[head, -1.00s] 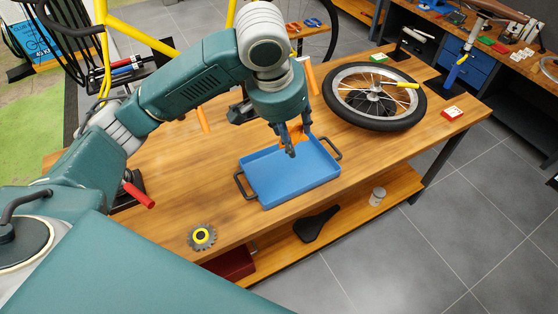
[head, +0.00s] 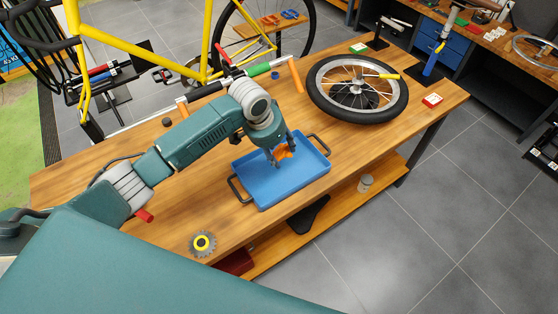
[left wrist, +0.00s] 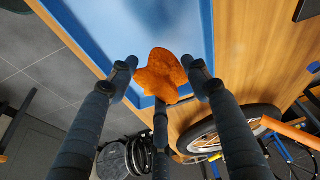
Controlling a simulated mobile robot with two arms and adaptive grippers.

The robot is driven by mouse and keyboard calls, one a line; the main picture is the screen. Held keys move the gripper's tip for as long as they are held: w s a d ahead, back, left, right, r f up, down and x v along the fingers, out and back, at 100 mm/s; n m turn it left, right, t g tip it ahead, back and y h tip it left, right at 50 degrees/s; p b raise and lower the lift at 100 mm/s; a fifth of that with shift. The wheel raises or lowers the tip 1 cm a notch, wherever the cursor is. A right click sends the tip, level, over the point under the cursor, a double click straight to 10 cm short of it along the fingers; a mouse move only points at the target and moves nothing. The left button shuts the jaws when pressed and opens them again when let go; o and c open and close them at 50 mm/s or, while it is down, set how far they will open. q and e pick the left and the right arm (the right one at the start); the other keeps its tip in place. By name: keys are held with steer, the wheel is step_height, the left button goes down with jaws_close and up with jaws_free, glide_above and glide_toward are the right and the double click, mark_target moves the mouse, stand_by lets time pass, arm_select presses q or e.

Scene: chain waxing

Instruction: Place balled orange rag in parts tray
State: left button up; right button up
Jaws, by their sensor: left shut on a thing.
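The balled orange rag (head: 285,151) is held between the fingers of my left gripper (head: 276,156), over the back part of the blue parts tray (head: 266,191). In the left wrist view the rag (left wrist: 161,76) sits between the fingertips (left wrist: 163,72), with the tray (left wrist: 165,18) beyond it. Whether the rag touches the tray floor I cannot tell. The tray lies on the wooden bench and looks empty where its floor shows. My right gripper is not in view.
A spoked wheel (head: 358,92) lies on the wooden bench (head: 200,200) to the right of the tray. A sprocket with a yellow ring (head: 202,243) lies near the front edge. A yellow bicycle frame (head: 150,53) stands behind.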

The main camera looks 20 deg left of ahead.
arm_select(q)
steer(key=shift+d+f, duration=0.1)
steer(key=shift+f, duration=0.85)
step_height(320, 180, down, 4)
steer(key=shift+f+p, duration=0.1)
steer(key=shift+p, duration=0.25)
steer(key=shift+f, duration=0.15)
steer(key=o, duration=1)
steer(key=shift+f, duration=0.1)
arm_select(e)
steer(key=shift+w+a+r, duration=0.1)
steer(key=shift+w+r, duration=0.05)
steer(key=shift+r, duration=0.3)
arm_select(q)
steer(key=b+v, duration=0.1)
steer(key=v, duration=1.1)
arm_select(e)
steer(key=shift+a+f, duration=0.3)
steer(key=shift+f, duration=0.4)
